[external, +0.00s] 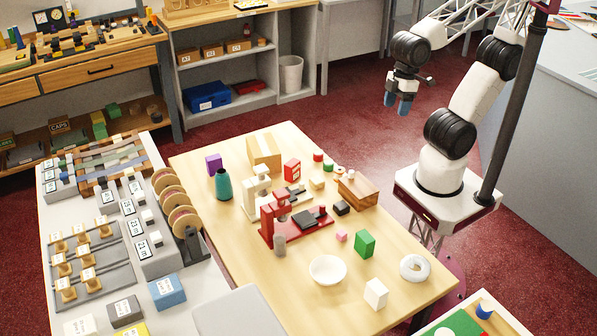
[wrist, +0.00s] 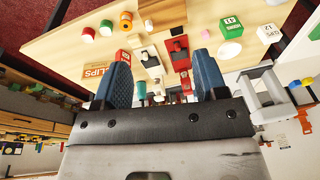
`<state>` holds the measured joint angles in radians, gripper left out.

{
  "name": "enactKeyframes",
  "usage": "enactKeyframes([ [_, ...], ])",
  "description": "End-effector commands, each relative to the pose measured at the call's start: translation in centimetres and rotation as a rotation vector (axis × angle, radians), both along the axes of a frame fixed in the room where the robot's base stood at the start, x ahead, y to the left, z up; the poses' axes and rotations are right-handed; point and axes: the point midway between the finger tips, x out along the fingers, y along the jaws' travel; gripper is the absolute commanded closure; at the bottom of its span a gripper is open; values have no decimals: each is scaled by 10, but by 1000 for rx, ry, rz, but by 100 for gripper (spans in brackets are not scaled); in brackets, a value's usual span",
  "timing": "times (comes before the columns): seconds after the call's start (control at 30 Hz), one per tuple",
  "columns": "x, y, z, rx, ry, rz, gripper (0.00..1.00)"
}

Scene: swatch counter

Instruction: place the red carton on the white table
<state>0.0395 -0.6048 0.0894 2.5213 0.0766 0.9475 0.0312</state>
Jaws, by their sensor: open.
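The red carton (external: 292,169) stands on the wooden table (external: 300,318), right of the cream stand and near the tan box. In the wrist view, a red carton (wrist: 122,56) shows partly behind the left finger. The white table (external: 48,241) is at the left of the external view, beside the wooden table, and is largely covered with racks and labelled blocks. My gripper (external: 398,104) is open and empty, with blue fingers, in the air beyond the wooden table's far right corner. In the wrist view my gripper (wrist: 161,72) has its fingers wide apart.
Near the carton are a tan box (external: 264,150), a red stand (external: 268,224) and a wooden box (external: 358,190). A white bowl (external: 327,270), green carton (external: 364,244) and teal vase (external: 223,185) also stand there. Spools (external: 178,220) line the white table's right edge.

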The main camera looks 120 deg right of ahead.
Motion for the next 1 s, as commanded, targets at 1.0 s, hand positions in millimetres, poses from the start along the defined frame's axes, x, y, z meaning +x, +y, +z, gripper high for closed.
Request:
enactKeyframes([
  [1.0, 153, -68, -137, 1093, 377, -1269, 34],
])
